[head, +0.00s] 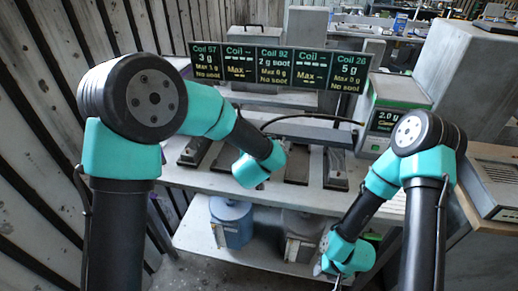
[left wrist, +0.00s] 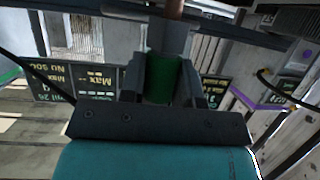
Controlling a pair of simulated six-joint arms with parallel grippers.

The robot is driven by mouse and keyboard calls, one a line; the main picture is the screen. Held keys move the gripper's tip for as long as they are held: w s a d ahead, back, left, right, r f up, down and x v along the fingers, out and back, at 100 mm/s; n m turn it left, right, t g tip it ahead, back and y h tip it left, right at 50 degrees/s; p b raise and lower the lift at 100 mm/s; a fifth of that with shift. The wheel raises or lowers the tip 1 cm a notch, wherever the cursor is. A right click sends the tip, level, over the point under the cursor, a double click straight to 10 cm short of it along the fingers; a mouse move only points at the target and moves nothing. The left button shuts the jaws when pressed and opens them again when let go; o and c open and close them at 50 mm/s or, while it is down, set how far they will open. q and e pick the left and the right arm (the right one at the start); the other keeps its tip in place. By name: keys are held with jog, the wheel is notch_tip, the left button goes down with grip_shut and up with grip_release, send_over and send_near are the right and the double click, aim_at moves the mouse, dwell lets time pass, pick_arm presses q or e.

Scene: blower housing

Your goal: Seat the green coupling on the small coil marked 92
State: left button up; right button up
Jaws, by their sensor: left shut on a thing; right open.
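The green coupling (left wrist: 163,78) is held between the dark fingers of my left gripper (left wrist: 165,85) in the left wrist view. A brownish rod or post shows just above it in that picture; whether they touch is unclear. In the head view my left wrist hangs over the bench, and its fingers and the coupling are hidden. I cannot make out the small coil itself. My right gripper (head: 323,264) is open, low at the bench's front, partly hidden by its wrist.
A green-topped scale (head: 392,110) reading about 2.0 stands at the bench's right. Dark plates, such as one (head: 335,168), lie along the bench. A blue pot (head: 231,222) and a grey pot (head: 303,235) stand on the shelf below. A slatted wall (head: 40,200) borders the left.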

pick_arm(q)
jog(key=shift+f, duration=0.8)
jog(key=o, duration=1.1)
jog(key=shift+s, duration=0.1)
jog(key=v, duration=1.7)
jog(key=shift+s+a, duration=0.1)
jog(key=shift+a, duration=0.05)
